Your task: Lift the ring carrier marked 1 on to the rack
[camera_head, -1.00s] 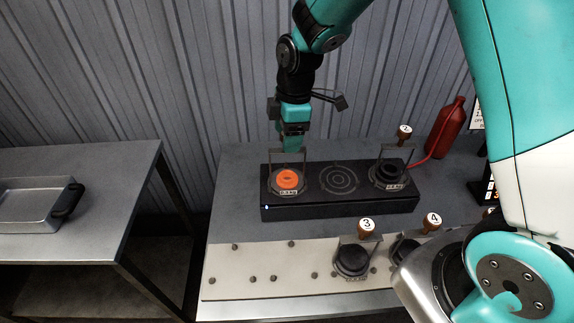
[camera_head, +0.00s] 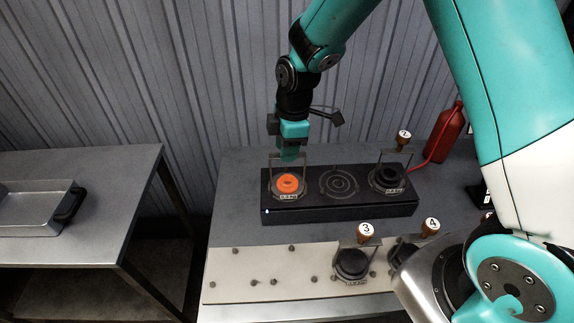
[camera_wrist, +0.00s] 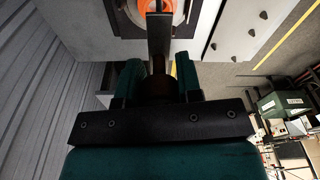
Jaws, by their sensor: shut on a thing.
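The ring carrier (camera_head: 274,188) with a glowing orange ring (camera_head: 288,183) sits on the left spot of a black block; no number shows on it. My gripper (camera_head: 291,155) is directly above it, shut on the top of its upright handle. In the wrist view the carrier's brown grip (camera_wrist: 158,66) is between the fingers of my gripper (camera_wrist: 158,82), with the orange ring beyond. A pale pegged strip (camera_head: 222,285), which may be the rack, runs along the bench front.
Carrier 2 (camera_head: 388,177) stands on the block's (camera_head: 340,212) right spot; the middle spot is empty. Carriers 3 (camera_head: 352,265) and 4 (camera_head: 405,250) stand at the pale strip. A red bottle (camera_head: 444,135) is behind right. A metal tray (camera_head: 30,208) rests on a left table.

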